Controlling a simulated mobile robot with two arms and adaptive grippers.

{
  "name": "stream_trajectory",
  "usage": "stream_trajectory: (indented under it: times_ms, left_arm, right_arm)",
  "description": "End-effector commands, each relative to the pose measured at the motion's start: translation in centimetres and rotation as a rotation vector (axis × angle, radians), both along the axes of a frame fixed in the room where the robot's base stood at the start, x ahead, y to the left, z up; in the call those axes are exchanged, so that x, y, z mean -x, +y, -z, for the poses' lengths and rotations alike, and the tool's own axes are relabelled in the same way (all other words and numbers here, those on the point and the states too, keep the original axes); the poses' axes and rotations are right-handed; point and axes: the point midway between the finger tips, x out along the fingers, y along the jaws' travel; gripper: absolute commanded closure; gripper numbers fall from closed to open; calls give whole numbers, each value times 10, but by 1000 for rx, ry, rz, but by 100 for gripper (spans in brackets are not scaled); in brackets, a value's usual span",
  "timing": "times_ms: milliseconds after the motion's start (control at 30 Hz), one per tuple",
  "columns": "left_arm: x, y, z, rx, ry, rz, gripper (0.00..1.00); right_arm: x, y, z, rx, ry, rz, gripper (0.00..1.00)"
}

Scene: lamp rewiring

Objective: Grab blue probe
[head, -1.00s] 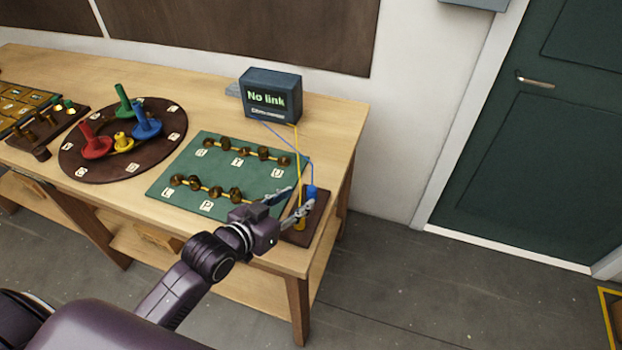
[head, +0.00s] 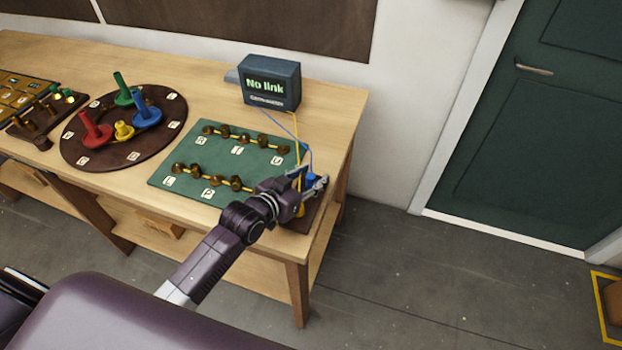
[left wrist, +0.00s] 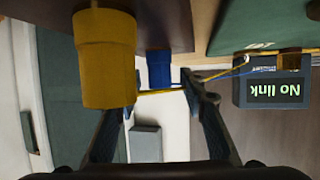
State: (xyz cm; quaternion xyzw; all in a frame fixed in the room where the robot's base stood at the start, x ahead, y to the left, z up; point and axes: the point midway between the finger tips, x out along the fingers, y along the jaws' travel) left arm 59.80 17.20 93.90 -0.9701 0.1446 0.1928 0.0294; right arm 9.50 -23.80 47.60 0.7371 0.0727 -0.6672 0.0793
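The blue probe (head: 311,180) stands in a dark holder (head: 318,212) at the right end of the table. It also shows in the left wrist view (left wrist: 160,69), in line with the gap between my fingers. The yellow probe (head: 300,209) stands beside it and looms large at the left of the wrist view (left wrist: 108,60). My left gripper (head: 309,179) is open at the blue probe, with fingers (left wrist: 158,98) spread to either side of it. I cannot tell whether they touch it. My right gripper is not in view.
A box reading "No link" (head: 271,85) stands behind, with blue and yellow wires running to the probes. A green board (head: 250,158) with brass posts lies left of the holder. A round board (head: 80,147) with coloured pegs is further left.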

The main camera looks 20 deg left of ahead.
Motion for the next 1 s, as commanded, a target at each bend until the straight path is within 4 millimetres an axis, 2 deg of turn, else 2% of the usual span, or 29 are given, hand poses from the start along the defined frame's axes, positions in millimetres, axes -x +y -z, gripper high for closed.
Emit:
stream_trajectory:
  times_ms: [100, 433, 767, 867, 1000]
  left_arm:
    - [0, 0, 0, 0, 0, 0, 63]
    - [1, 0, 0, 0, 0, 0, 99]
    - [0, 0, -2, 0, -1, 0, 100]
    - [0, 0, -7, 0, -1, 0, 100]
    - [-1, 0, -25, 1, -5, 0, 100]
  right_arm:
    - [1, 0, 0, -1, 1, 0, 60]
    - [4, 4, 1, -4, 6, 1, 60]
    - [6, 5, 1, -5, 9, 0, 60]
    - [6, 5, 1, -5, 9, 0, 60]
    - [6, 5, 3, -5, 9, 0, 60]
